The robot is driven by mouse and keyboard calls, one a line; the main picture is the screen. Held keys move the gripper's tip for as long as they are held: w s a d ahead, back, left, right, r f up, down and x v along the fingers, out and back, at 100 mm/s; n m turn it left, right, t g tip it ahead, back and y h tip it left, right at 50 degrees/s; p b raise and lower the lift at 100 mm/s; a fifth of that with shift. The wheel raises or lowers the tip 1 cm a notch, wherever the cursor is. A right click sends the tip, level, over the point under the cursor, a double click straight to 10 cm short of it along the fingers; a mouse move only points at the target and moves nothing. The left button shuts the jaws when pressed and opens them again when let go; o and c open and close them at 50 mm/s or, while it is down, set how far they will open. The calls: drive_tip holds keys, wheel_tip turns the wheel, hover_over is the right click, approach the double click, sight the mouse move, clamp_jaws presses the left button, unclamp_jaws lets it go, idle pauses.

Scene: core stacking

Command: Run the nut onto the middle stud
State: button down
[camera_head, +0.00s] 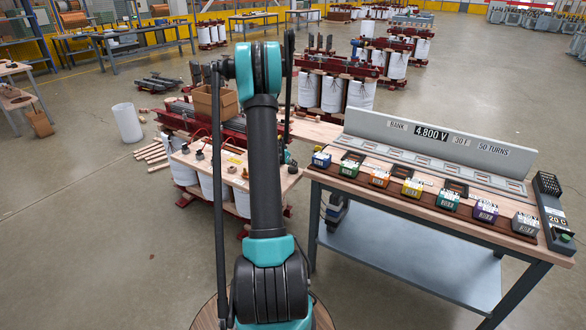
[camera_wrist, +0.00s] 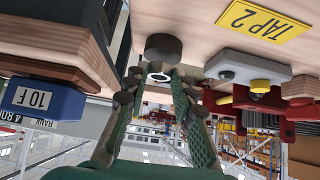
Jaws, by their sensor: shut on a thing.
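The wrist view is upside down, with the wooden board (camera_wrist: 185,20) along its top. A dark round post (camera_wrist: 163,47) stands on the board near a yellow TAP 2 label (camera_wrist: 262,20); I take it for the middle stud. A small pale ring, which looks like the nut (camera_wrist: 160,77), lies in line with the post's end. My gripper (camera_wrist: 155,84) has its green fingers closed around this nut. I cannot tell whether its thread has engaged.
A blue 10 F block (camera_wrist: 45,98) and its wooden bench edge are close at the left in the wrist view. Grey and red clamp parts (camera_wrist: 248,75) are at the right. In the head view the capacitor bench (camera_head: 400,215) stands right, a cardboard box (camera_head: 215,103) behind.

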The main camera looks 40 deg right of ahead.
drive_tip(key=shift+r, duration=2.15)
